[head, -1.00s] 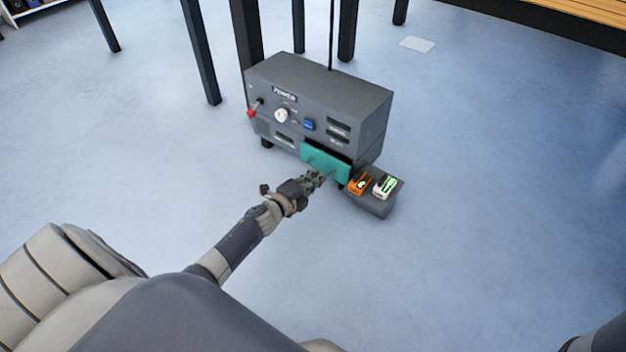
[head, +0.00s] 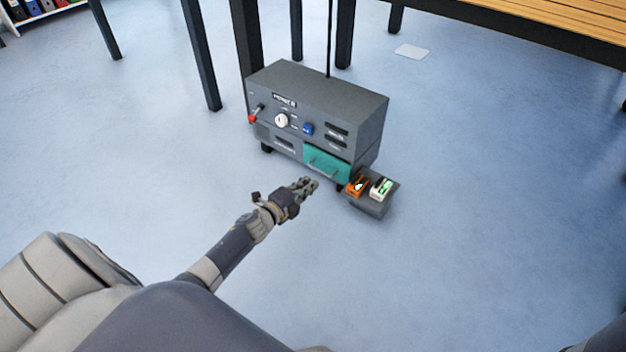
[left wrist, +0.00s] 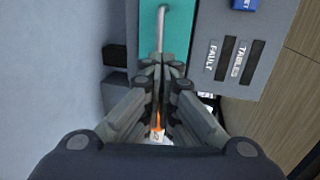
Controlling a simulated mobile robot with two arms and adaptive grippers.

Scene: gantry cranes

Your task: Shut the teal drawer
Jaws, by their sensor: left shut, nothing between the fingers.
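The teal drawer (head: 327,163) is in the lower right of the grey control cabinet's front. Its face looks level with the cabinet front, with no clear gap above it in the head view. A pale bar handle (left wrist: 161,28) runs across the teal face in the left wrist view. My left gripper (head: 309,183) is shut and empty, in front of and a little below the drawer, apart from it in the head view. In the left wrist view its closed fingertips (left wrist: 163,66) overlap the end of the handle; contact cannot be told there. My right gripper is out of view.
The grey cabinet (head: 350,101) carries a red-tipped lever (head: 252,118), a white dial (head: 281,120) and a blue button (head: 308,129). A low grey stand (head: 371,207) at its right holds an orange item (head: 357,187) and a white-green item (head: 380,188). Dark posts stand behind; the floor in front is clear.

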